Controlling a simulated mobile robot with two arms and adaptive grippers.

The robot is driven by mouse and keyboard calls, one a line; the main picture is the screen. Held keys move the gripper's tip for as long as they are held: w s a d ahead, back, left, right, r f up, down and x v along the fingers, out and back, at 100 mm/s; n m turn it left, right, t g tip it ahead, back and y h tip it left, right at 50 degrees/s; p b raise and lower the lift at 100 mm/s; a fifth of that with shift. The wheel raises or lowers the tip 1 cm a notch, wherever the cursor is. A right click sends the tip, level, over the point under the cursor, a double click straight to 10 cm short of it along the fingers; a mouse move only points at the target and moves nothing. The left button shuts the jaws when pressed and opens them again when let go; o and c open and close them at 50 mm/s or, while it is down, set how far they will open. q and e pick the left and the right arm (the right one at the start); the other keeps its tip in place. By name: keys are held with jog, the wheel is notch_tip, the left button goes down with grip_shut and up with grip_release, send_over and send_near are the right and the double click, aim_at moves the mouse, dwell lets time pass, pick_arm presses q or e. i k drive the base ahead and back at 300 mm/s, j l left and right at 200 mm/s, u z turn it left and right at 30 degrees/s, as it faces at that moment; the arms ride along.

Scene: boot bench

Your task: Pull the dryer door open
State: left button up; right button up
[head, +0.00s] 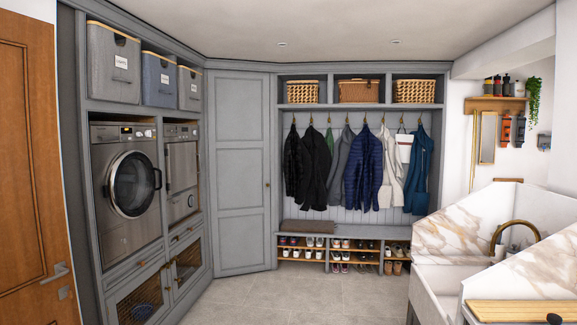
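Two metal-grey machines are built into the tall grey cabinet on the left. The nearer machine has a round glass door (134,184) with a dark rim and a handle at its right edge; this door looks shut. The farther machine (182,171) has a flat front with an upright handle on its left side, and it also looks shut. No label shows which one is the dryer. Neither of my grippers is in view, so nothing shows touching either machine.
The tiled floor (290,297) is clear in the middle. A wooden door (30,170) stands at the left edge. Drawers and mesh-front cabinets (140,297) lie below the machines. A marble-backed sink (437,290) stands at the right. Coats (363,165) hang above a shoe bench (345,236).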

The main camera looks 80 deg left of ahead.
aim_at(182, 157)
jog(key=u, duration=3.45)
jog(key=i+l+z, duration=0.2)
jog(key=i, duration=0.25)
jog(key=i+z, duration=0.25)
jog(key=i, duration=0.2)
jog(key=i+z, duration=0.15)
jog(key=i, duration=4)
